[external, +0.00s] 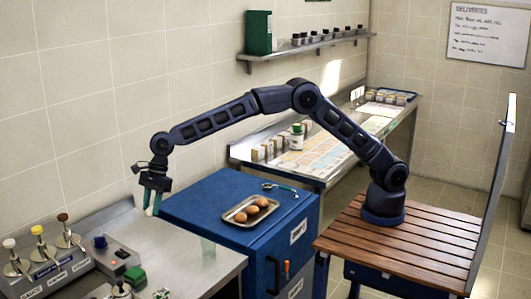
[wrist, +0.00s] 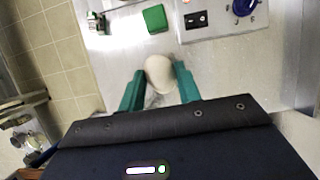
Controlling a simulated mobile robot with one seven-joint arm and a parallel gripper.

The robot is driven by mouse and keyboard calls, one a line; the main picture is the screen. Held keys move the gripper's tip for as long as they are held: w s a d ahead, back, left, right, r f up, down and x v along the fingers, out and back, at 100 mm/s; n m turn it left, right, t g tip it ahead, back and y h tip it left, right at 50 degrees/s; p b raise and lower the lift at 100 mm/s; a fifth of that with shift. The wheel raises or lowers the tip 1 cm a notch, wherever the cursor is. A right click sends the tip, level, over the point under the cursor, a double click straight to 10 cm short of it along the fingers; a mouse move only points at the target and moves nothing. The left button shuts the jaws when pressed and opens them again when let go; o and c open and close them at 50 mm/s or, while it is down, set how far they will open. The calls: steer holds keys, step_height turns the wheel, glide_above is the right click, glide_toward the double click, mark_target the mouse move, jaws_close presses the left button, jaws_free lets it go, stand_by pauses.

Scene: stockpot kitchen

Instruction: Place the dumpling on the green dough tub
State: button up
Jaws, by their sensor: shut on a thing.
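My gripper (wrist: 158,78) is shut on a pale, rounded dumpling (wrist: 158,70), held between its two green fingers in the wrist view. In the external view my gripper (external: 152,203) hangs pointing down above the steel counter's back edge, left of the blue cabinet; the dumpling is too small to make out there. A small green, square-topped tub (external: 135,275) stands on the counter, below and apart from my gripper. This green tub (wrist: 154,18) also shows near the top of the wrist view, beyond the dumpling.
A grey control box (external: 117,258) with a blue knob stands beside the tub. A rack of dispensers (external: 45,268) is at the far left. A metal tray (external: 233,217) with several brown, rounded items sits on the blue cabinet (external: 190,203). The counter's right part looks mostly clear.

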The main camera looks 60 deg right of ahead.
steer(key=w+d+r+m+t, duration=0.1)
steer(key=w+d+r+m, duration=0.1)
steer(key=w+d, duration=0.95)
steer(key=w+d+r+m, duration=0.2)
steer(key=w+d, duration=0.4)
steer(key=d, duration=1)
steer(key=w+d+r+m+t, duration=0.1)
steer(key=w+d+r+m, duration=0.1)
steer(key=w+d, duration=0.95)
steer(key=w+d+r+m+h, duration=0.1)
steer(key=d+r+m, duration=0.15)
steer(key=d, duration=1.75)
step_height(320, 180, up, 7)
steer(key=m+t+h, duration=0.3)
steer(key=m, duration=0.5)
glide_above(296, 124)
steer(key=s, duration=0.1)
steer(key=shift+n, duration=0.25)
steer(key=f, duration=1.9)
steer(key=shift+s+d+f, duration=0.1)
steer(key=shift+d+f, duration=0.2)
steer(key=shift+f, duration=0.05)
steer(key=shift+f, duration=0.1)
